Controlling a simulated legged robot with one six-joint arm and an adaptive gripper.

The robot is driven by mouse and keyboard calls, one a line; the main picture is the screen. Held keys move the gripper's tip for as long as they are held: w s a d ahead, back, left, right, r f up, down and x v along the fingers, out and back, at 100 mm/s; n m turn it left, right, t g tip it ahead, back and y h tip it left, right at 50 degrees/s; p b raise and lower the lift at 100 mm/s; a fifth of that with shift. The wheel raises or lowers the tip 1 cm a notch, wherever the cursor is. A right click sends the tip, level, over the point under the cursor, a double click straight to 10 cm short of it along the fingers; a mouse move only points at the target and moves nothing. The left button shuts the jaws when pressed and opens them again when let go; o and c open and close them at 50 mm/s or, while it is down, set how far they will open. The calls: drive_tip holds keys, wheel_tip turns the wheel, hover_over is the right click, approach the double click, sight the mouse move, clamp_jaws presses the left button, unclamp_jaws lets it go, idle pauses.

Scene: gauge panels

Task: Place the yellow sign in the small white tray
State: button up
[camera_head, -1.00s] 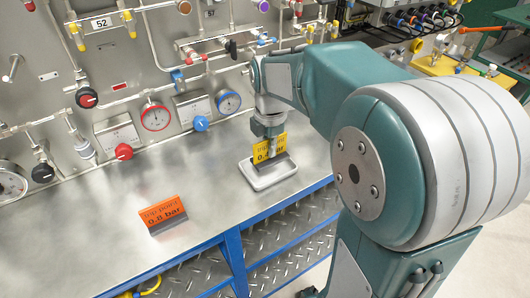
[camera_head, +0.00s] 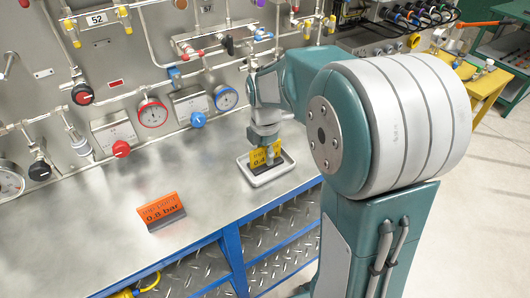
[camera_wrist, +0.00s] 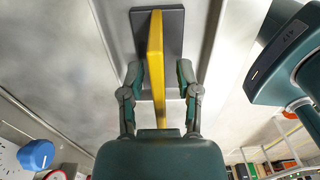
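The yellow sign (camera_head: 258,159) stands upright in the small white tray (camera_head: 254,183) on the metal table. In the wrist view the yellow sign (camera_wrist: 156,50) is seen edge-on, its dark grey base lying between the side walls of the tray (camera_wrist: 208,45). My gripper (camera_head: 266,146) is right above and around the sign. In the wrist view the fingers of my gripper (camera_wrist: 160,80) are spread on either side of the yellow panel, with a gap on both sides. The gripper partly hides the sign in the head view.
An orange sign (camera_head: 161,211) stands on the table to the left of the tray. Behind is a gauge panel with pipes, red and blue knobs and a red-rimmed gauge (camera_head: 153,113). The table's blue front edge (camera_head: 235,228) runs close in front of the tray.

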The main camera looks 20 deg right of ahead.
sight(265, 164)
wheel_tip(265, 164, up, 12)
drive_tip(key=shift+f, duration=0.1)
drive_tip(key=s+a+m+t, duration=0.2)
drive_tip(key=s+m, duration=0.7)
drive_tip(key=m, duration=0.1)
drive_tip(key=s+a+f+m+t, duration=0.1)
drive_tip(key=s+a+m+t, duration=0.1)
drive_tip(key=s+m, duration=0.8)
drive_tip(key=shift+t, duration=0.8)
